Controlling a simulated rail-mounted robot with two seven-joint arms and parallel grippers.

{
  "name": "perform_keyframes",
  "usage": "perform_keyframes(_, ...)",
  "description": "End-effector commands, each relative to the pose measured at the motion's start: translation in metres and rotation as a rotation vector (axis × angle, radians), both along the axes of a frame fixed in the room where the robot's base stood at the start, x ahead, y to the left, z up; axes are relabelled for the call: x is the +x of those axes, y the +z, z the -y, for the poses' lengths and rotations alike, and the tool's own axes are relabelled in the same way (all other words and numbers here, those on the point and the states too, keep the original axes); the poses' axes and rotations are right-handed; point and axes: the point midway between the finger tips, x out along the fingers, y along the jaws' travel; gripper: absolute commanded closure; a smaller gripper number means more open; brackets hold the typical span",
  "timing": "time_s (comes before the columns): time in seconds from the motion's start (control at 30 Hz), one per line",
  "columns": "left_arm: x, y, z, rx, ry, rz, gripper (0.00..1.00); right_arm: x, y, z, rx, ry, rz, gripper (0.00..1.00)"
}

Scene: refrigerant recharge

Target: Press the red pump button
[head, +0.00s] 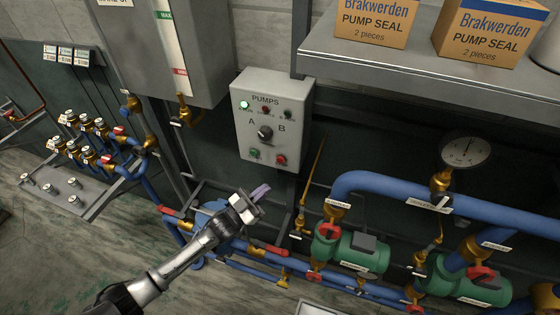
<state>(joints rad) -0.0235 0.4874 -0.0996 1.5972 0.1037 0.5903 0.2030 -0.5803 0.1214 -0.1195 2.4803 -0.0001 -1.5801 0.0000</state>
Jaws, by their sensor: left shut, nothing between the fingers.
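The pump control box (285,122) is a light grey panel labelled PUMPS on the wall, near the middle of the head view. Its lower row has a green button (255,154) at left and a red button (281,160) at right. A black A/B selector knob (265,133) sits above them. A lamp at the upper left of the panel glows pale green. My left gripper (262,192) is shut and empty. It appears below the box, apart from the red button, with its fingers pointing up and right. My right gripper is not in view.
A metal shelf (420,72) with pump seal boxes (492,30) juts out at the upper right. Blue pipes (400,190), green pumps (350,250) and a gauge (465,150) fill the lower right. A grey tank (205,50) hangs left of the panel. The panel's front is unobstructed.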

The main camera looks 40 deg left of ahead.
Motion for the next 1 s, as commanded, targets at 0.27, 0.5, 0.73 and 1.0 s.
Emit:
perform_keyframes(0.27,0.001,0.0,0.0,0.001,0.001,-0.001,1.0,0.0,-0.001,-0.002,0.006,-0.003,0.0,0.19)
perform_keyframes(0.5,0.018,-0.004,-0.006,0.003,0.001,0.0,1.0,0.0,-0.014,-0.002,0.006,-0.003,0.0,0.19)
perform_keyframes(0.73,0.045,-0.004,-0.015,0.002,0.001,0.002,1.0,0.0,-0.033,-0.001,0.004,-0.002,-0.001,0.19)
perform_keyframes(1.0,0.071,-0.003,-0.024,0.002,0.001,0.0,1.0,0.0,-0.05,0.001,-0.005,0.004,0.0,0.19)
